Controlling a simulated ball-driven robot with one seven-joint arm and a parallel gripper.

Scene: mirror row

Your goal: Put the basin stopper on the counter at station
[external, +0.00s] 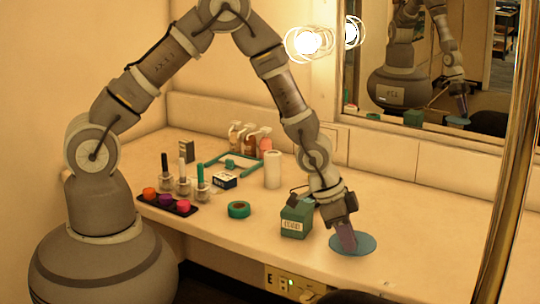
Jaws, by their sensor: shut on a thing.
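My gripper (345,226) points down at the right of the counter. It is shut on a small purple-grey piece (346,238), tilted, with its lower end over a flat teal disc (366,244). The disc looks level at the counter's surface, near the front edge. I cannot tell whether the piece touches the disc, or which of the two is the basin stopper. The white counter (440,240) is bare to the right of the disc. The mirror also reflects my arm and the disc.
A green labelled box (296,217) stands just left of my gripper. Further left are a teal tape roll (239,210), a white cylinder (272,170), bottles (265,142) and a dark tray (168,204) with coloured caps. A brass post (508,190) stands at right.

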